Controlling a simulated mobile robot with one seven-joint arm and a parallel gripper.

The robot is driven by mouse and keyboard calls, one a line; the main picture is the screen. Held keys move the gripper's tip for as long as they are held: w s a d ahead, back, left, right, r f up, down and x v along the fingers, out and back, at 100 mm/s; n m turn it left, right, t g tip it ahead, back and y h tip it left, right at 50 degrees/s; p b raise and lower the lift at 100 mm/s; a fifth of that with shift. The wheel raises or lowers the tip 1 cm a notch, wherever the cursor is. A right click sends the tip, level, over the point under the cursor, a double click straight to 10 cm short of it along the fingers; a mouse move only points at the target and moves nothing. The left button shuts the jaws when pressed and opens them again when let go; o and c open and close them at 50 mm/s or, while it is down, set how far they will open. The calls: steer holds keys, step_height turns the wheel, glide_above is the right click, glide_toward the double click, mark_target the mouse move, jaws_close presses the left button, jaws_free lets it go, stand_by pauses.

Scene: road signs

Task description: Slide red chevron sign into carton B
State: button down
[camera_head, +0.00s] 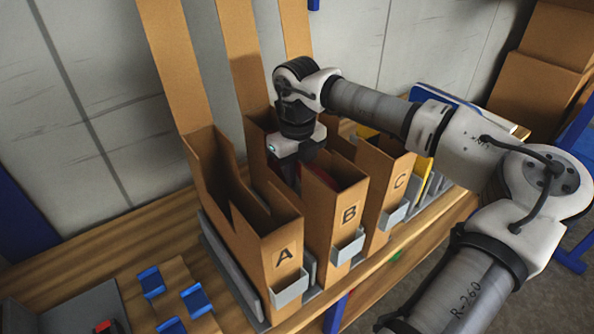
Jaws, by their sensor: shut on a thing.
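Carton B (348,240) is the middle of three tall open cardboard cartons in a row, upright in a grey holder with its tall back flap raised. My gripper (300,168) points down into the open top of carton B. Its fingertips are hidden by the carton walls. A sliver of red, the red chevron sign (324,177), shows inside carton B just beside my gripper, which is shut on it. Most of the sign is hidden inside the carton, so I cannot see its chevron or how deep it reaches.
Carton A (282,255) stands close on the left and carton C (398,185) close on the right. Yellow and blue-edged panels (440,160) stand beyond carton C. Blue clips (152,282) lie on the wooden bench (160,235) at left. Stacked boxes (540,85) stand at the back right.

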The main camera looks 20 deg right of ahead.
steer(key=shift+f, duration=0.15)
steer(key=c, duration=1.2)
jaws_free()
step_height(320, 180, up, 14)
steer(key=shift+f, duration=0.1)
